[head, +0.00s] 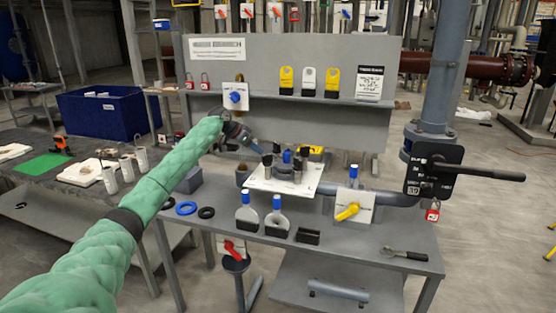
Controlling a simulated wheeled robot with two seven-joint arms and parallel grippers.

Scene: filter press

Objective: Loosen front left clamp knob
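A white square plate (262,183) on the grey bench carries several dark upright clamp knobs, around a blue-topped part in the middle. The front left knob (267,168) stands at the plate's near left; the front right knob (298,173) is to its right. My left arm, in a green sleeve, reaches in from the left. My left gripper (256,147) is just up and left of the front left knob, pointing toward the knobs. Its fingers are small and dark here, so I cannot tell their opening or any contact. My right gripper is out of view.
A grey back panel (290,60) rises behind the plate. A yellow-handled valve (347,211) and a thick pipe (395,199) stand right of it. Two grey scoop-like pieces (277,221), a black tray (308,236) and a wrench (405,254) lie nearer. Blue and black rings (186,208) lie left.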

